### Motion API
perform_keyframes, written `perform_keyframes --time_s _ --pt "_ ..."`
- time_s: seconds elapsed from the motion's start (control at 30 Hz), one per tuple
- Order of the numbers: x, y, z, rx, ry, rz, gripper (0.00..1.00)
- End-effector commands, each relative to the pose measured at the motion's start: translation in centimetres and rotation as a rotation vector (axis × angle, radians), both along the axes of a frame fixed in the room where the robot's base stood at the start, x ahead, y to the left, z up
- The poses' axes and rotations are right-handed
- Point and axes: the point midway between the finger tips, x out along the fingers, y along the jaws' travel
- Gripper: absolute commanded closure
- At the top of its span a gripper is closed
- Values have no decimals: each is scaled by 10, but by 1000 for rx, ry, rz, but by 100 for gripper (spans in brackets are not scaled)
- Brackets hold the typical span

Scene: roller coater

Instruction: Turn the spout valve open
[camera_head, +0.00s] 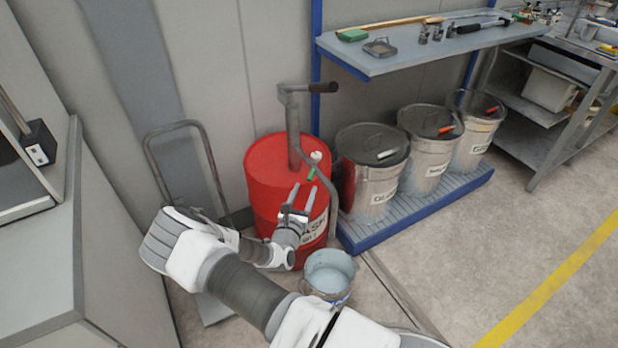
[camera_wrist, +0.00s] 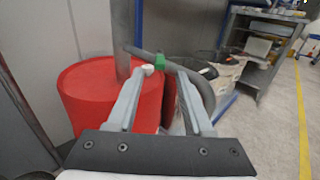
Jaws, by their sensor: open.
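A red drum (camera_head: 267,171) has a grey hand pump with a curved spout pipe (camera_head: 326,190) coming down its right side. On the spout is a small valve with a green part (camera_head: 311,174) and a white knob (camera_head: 316,157). In the wrist view the green part (camera_wrist: 160,62) and white knob (camera_wrist: 148,69) lie just beyond the fingertips. My gripper (camera_head: 304,188) is open and empty, its fingers pointing up toward the valve. The left finger overlaps the knob's lower edge in the wrist view (camera_wrist: 161,76); I cannot tell whether they touch.
A metal bucket (camera_head: 329,274) stands on the floor below the spout. Several lidded metal bins (camera_head: 372,172) stand on a blue pallet (camera_head: 415,208) to the right, under a wall shelf (camera_head: 420,52). A hand truck (camera_head: 180,165) stands left of the drum. Floor at right is clear.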

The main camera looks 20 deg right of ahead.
Motion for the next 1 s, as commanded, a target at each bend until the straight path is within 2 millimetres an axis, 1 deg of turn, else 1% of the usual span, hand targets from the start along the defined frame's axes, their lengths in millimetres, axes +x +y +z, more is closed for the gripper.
perform_keyframes --time_s 0.03,0.2,0.3,0.4,0.6,0.83,0.97,1.0 --pt "-12 8 1 0 4 3 49" --pt "-46 27 1 -1 3 3 49" --pt "-62 36 1 -1 2 3 49" --pt "-73 42 0 0 1 0 49" --pt "-82 46 0 -1 0 0 49" --pt "-82 46 0 -1 0 -1 49" --pt "-81 47 0 16 -18 -9 72" --pt "-79 48 0 34 -39 -17 79"
